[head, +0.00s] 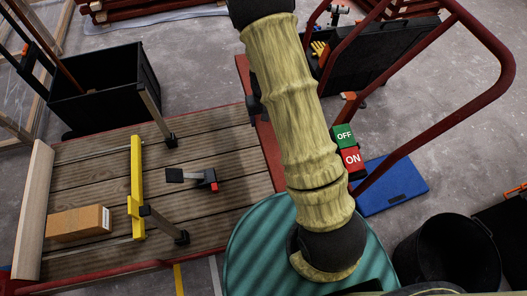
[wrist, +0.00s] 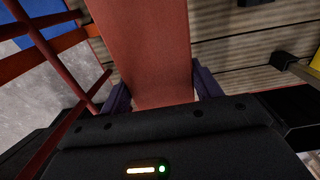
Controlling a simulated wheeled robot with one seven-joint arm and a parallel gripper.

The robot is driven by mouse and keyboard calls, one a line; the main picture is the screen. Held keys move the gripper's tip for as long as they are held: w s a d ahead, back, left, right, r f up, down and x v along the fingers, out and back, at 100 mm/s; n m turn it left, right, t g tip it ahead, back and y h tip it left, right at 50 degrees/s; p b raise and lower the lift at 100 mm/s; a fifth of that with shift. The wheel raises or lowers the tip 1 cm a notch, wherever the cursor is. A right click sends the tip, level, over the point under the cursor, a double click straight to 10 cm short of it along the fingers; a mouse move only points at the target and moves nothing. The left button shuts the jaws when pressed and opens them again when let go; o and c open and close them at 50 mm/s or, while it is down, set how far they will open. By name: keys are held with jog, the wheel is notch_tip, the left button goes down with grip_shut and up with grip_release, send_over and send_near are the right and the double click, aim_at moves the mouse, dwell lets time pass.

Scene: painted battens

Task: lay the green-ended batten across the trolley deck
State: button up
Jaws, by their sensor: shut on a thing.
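My gripper (wrist: 163,88) is shut on a flat red batten (wrist: 150,45), with a dark finger at each side of it in the wrist view. No green end shows on the visible part, and the near part is hidden behind the gripper body. In the head view my arm hides the gripper; a red strip (head: 262,150) beside the arm looks like the same batten. The trolley deck (head: 85,175) is grey-brown planks at lower left. In the wrist view the deck (wrist: 250,55) lies beyond and beside the batten. Whether the batten touches it, I cannot tell.
On the deck are a yellow bar clamp (head: 137,185), a small dark tool (head: 192,178), a cardboard box (head: 78,223) and a pale board (head: 34,205) along the left end. A black bin (head: 105,90) stands behind; red rails (head: 440,125) rise at right.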

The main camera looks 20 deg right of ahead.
jog(key=f+b, duration=1.2)
jog(key=b, duration=0.1)
jog(key=f+b, duration=0.6)
jog(key=b, duration=0.1)
jog(key=shift+w+a+f, duration=0.1)
jog(key=shift+w+f, duration=0.05)
jog(key=shift+w, duration=0.15)
